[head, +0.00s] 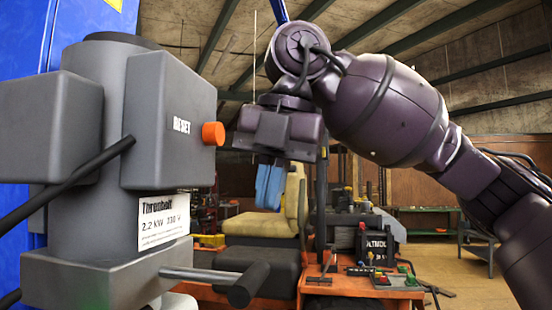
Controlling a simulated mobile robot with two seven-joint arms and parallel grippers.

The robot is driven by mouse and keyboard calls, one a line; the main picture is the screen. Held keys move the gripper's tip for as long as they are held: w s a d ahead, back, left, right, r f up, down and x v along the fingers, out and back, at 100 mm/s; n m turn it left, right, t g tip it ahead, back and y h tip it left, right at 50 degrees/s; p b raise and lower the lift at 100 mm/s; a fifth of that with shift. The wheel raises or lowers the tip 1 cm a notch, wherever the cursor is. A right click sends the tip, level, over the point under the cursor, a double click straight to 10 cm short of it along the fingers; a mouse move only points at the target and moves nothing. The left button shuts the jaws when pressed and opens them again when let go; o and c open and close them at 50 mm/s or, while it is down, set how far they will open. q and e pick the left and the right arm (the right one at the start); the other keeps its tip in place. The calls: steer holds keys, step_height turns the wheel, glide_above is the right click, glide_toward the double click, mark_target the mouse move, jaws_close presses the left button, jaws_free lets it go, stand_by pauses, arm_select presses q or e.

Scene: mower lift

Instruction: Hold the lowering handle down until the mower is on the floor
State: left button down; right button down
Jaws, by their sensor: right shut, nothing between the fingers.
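The grey power unit (75,225) fills the left side, with a box marked RESET, an orange button (213,133) and a label. The lowering handle (247,285), a metal rod with a dark grip, sticks out to the right from its lower block. The orange mower (375,291) with a yellow seat (252,222) is behind. Its underside is out of view, so its height above the floor cannot be told. My right gripper (269,188), with blue fingers, points down, shut and empty. In the picture it is above the handle grip and apart from it. My left gripper is not in view.
A blue lift post (28,60) stands behind the power unit. Dark cables cross at the left edge. Open floor (462,285) shows at the lower right.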

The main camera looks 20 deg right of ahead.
mark_target(254, 272)
steer(key=f, duration=0.4)
steer(key=a+f, duration=0.1)
steer(key=f, duration=0.1)
steer(key=shift+w+f+p, duration=0.1)
steer(key=shift+w+p, duration=0.25)
steer(key=shift+p, duration=0.05)
steer(key=shift+a+f, duration=0.1)
steer(key=shift+f, duration=0.45)
